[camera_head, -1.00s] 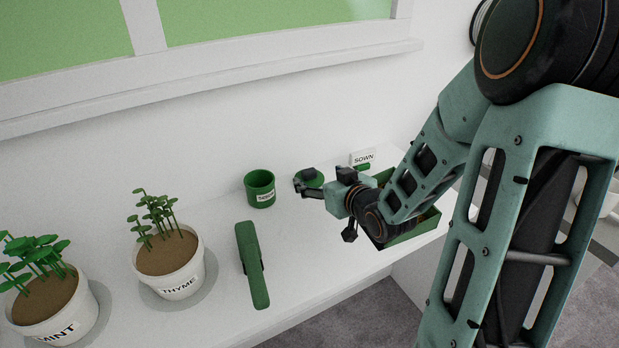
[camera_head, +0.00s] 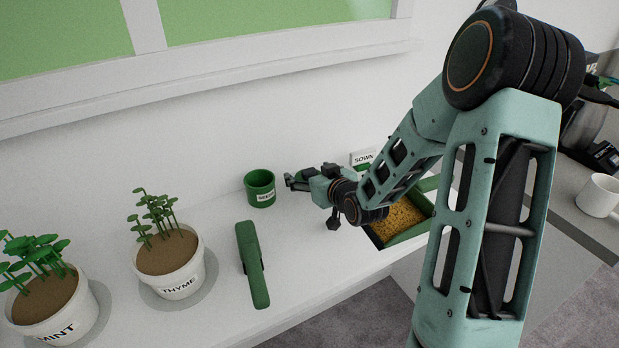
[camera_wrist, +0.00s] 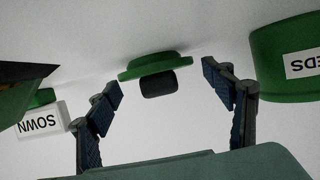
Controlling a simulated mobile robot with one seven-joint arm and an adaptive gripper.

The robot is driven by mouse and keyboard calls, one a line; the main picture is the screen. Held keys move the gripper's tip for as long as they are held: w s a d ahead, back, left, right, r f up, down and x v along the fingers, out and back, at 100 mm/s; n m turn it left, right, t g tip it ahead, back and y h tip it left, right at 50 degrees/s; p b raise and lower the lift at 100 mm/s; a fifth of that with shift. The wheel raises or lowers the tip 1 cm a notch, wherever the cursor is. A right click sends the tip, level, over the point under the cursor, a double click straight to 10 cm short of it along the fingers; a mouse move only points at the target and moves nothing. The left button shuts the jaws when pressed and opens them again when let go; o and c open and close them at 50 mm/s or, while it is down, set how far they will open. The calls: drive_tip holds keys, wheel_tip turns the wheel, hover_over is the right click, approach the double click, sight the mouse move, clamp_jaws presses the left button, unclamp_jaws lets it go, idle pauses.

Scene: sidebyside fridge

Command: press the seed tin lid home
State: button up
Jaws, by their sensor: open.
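The green seed tin (camera_head: 260,188) stands upright on the white sill, its top uncovered. In the wrist view the tin (camera_wrist: 290,70), with its label upside down, is at the right. The seed tin lid, a green disc with a dark knob (camera_wrist: 155,67), shows ahead of my gripper (camera_wrist: 162,84), in the gap between the spread fingers. The fingers look apart from it. In the head view my gripper (camera_head: 290,182) is open just right of the tin and hides the lid.
A green tray of yellowish grain (camera_head: 400,219) and a SOWN sign (camera_head: 362,157) are to the right. A long green tool (camera_head: 252,265) lies in front of the tin. A thyme pot (camera_head: 169,262) and mint pot (camera_head: 53,308) stand left. A white mug (camera_head: 598,195) is far right.

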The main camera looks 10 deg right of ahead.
drive_tip(key=shift+c, duration=0.7)
drive_tip(key=c, duration=0.9)
